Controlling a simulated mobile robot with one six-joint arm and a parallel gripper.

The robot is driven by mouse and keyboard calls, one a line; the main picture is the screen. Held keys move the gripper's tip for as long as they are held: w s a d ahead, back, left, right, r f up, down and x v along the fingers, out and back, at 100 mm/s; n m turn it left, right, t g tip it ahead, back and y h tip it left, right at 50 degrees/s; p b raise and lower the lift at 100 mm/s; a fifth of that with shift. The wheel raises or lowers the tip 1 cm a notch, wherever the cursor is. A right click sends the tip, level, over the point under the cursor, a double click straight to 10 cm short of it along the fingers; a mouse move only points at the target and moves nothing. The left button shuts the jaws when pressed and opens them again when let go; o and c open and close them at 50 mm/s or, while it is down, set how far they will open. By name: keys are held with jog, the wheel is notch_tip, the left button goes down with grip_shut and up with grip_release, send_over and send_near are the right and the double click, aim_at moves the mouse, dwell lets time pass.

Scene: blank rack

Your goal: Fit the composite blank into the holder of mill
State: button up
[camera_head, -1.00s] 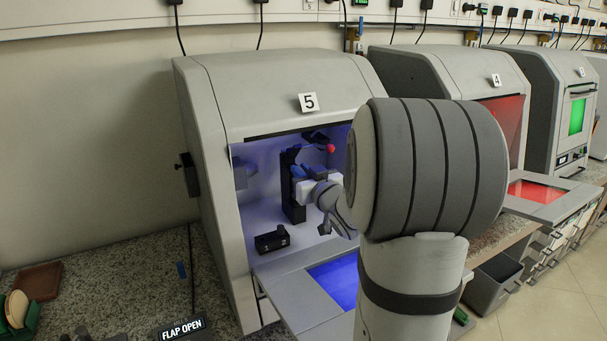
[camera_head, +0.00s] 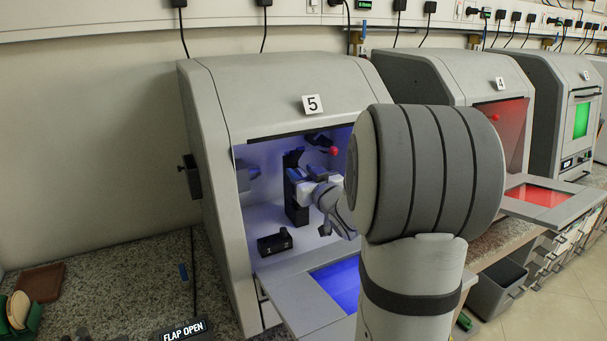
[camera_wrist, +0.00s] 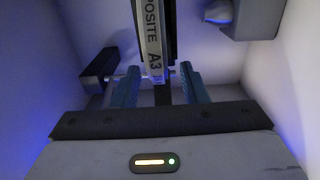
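In the wrist view the composite blank (camera_wrist: 153,45) is a pale strip with dark lettering ending in "A3", standing against a dark upright part. My gripper (camera_wrist: 159,70) has its two blue fingers spread, one on each side of the blank's near end. A gap shows between the blank and the right finger; on the left I cannot tell whether they touch. In the head view my gripper (camera_head: 308,190) is inside mill 5 (camera_head: 262,90), by a black upright holder (camera_head: 296,205). The blank cannot be made out there, and its seating in the holder is unclear.
A small black block (camera_head: 274,243) sits on the mill floor, left of my gripper. The mill's flap (camera_head: 300,292) is folded down in front, with a "FLAP OPEN" sign (camera_head: 184,330) nearby. A red knob (camera_head: 334,151) is above my gripper. Mill 4 (camera_head: 455,75) stands to the right.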

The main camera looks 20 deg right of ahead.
jog(key=s, duration=0.8)
jog(key=shift+d+b, duration=0.15)
jog(key=shift+b, duration=0.3)
jog(key=shift+w, duration=0.1)
